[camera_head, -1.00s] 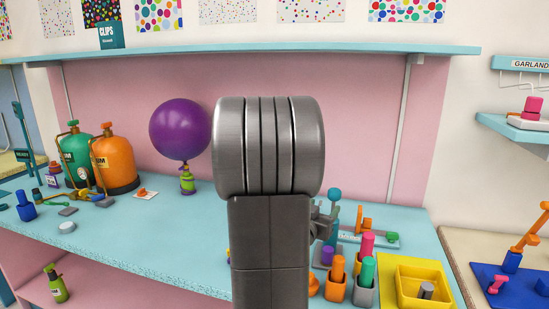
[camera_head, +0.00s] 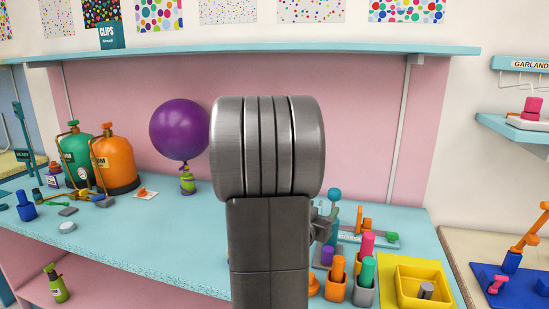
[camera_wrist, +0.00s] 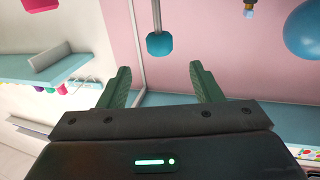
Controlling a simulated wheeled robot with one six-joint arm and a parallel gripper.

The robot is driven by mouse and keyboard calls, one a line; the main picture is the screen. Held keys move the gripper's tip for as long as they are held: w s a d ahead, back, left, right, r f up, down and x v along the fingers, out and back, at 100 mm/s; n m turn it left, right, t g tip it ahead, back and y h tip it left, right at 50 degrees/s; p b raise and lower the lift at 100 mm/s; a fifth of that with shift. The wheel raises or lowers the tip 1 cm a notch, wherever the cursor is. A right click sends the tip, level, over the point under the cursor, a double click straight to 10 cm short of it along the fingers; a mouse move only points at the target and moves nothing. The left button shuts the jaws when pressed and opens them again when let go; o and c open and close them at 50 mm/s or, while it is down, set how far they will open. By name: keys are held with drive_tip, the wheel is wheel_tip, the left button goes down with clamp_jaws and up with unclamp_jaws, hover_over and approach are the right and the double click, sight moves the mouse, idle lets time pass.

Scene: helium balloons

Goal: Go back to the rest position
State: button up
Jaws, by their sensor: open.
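My gripper (camera_wrist: 160,85) shows in the wrist view with its two green fingers spread wide apart and nothing between them. It points toward the pink back panel (camera_wrist: 180,30) and the blue shelf edge. In the head view my grey arm fills the middle and hides part of the workbench (camera_head: 130,235); the gripper's fingers cannot be made out there. A purple balloon (camera_head: 180,128) stands upright on a small green and purple weight (camera_head: 187,180) to the left of my arm.
Green (camera_head: 75,155) and orange (camera_head: 115,162) helium tanks stand at the bench's left. Colored holders (camera_head: 336,287) and a yellow tray (camera_head: 398,297) sit right of my arm. In the wrist view, a blue hanging piece (camera_wrist: 160,45) and a blue round thing (camera_wrist: 304,30) lie beyond the fingers.

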sight(337, 189)
drive_tip(key=shift+x, duration=2.85)
drive_tip(key=v, duration=0.7)
drive_tip(key=p+x, duration=0.1)
drive_tip(key=x, duration=1.3)
drive_tip(key=shift+d, duration=0.15)
wheel_tip(337, 189, down, 6)
drive_tip(key=b, duration=0.3)
drive_tip(key=shift+r+b, duration=0.2)
drive_tip(key=shift+b, duration=0.1)
wheel_tip(337, 189, up, 5)
drive_tip(key=p, duration=0.4)
drive_tip(key=shift+f+p, duration=0.1)
drive_tip(key=shift+p, duration=0.25)
